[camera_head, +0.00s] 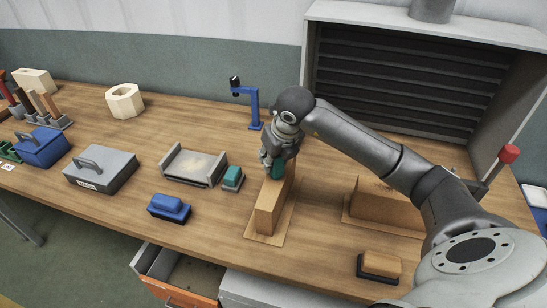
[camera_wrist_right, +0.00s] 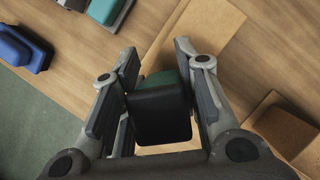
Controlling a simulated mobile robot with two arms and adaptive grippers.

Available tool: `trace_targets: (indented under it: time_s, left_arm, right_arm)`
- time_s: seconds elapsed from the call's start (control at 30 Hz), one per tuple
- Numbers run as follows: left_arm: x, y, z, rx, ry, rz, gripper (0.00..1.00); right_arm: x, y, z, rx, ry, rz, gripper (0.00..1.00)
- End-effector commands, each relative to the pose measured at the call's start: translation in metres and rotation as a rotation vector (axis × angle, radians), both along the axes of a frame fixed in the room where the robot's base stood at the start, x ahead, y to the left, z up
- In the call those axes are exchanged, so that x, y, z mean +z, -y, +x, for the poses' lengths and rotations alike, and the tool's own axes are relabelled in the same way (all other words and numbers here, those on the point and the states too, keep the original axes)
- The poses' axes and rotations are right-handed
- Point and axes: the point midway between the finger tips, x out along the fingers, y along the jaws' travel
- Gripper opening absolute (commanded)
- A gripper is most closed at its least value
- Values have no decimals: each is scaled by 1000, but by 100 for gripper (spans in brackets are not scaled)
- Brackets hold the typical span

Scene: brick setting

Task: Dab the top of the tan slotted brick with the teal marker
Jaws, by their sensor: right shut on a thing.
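The tan slotted brick (camera_head: 268,212) lies lengthwise on a thin tan mat (camera_head: 256,240) in the middle of the table; its slot cannot be made out. My right gripper (camera_head: 270,163) is above the brick's far part, shut on the teal marker (camera_head: 278,171). In the right wrist view the marker (camera_wrist_right: 160,110) sits between both fingers (camera_wrist_right: 160,90), its dark face towards the camera and a teal edge behind it. Whether the marker touches the brick top is hidden. My left gripper is not in view.
A teal block on a grey base (camera_head: 232,178) and a grey tray (camera_head: 195,167) stand left of the brick. A blue block (camera_head: 169,207) is nearer the front edge. A brown brick (camera_head: 385,203) and a tan-topped dark block (camera_head: 380,267) are right, near my arm.

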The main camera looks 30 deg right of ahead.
Motion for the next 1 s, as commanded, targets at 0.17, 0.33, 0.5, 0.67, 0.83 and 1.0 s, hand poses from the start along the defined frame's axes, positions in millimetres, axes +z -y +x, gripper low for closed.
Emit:
trace_targets:
  time_s: [0.17,0.33,0.5,0.67,0.83,1.0]
  left_arm:
    - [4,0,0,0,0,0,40]
    - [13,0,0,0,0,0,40]
    - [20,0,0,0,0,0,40]
    - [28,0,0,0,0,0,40]
    - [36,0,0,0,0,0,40]
    - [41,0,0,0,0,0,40]
  right_arm:
    - [5,0,-1,1,-4,0,15]
    - [19,0,0,0,-1,0,15]
    - [33,0,0,0,-2,0,15]
    - [46,0,0,0,-1,0,15]
    - [60,0,0,0,0,-1,15]
    - [70,0,0,0,-2,0,15]
